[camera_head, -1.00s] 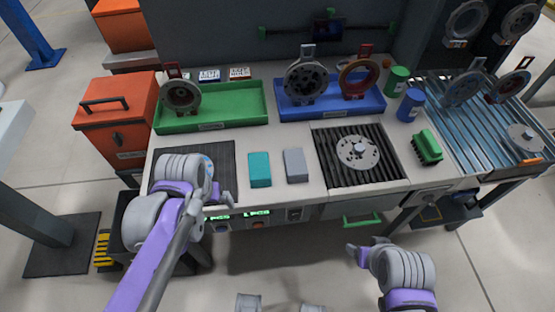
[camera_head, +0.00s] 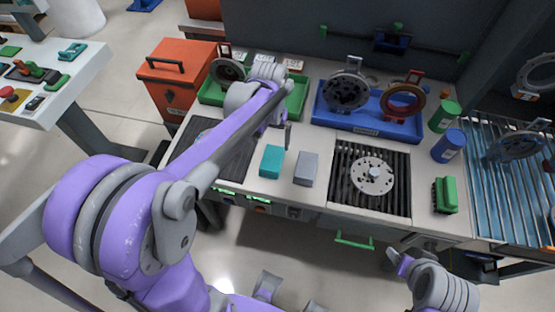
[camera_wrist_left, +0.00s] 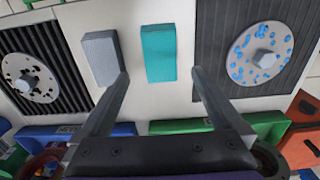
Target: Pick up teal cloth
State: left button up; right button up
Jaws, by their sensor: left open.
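The teal cloth (camera_head: 272,160) is a small folded teal block lying flat on the bench top, left of a similar grey block (camera_head: 306,168). In the left wrist view the teal cloth (camera_wrist_left: 159,53) lies ahead between my two fingers, apart from both. My left gripper (camera_head: 284,136) is open and empty, above the bench just behind the cloth. In the left wrist view the left gripper's (camera_wrist_left: 160,73) one fingertip overlaps the grey block's corner. My right gripper (camera_head: 398,258) hangs in front of the bench; its jaw opening is unclear.
A green tray (camera_head: 296,108) and blue tray (camera_head: 345,122) stand behind. A metal disc (camera_head: 370,172) lies on a dark grate at right. A blue-spotted disc (camera_wrist_left: 260,53) shows in the wrist view. An orange bin (camera_head: 172,95) stands left.

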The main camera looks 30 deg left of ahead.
aim_at(272, 160)
pick_arm(q)
notch_tip(272, 160, down, 4)
jog(key=shift+a+r, duration=0.1)
jog(key=shift+f, duration=2.8)
jog(key=shift+c, duration=0.3)
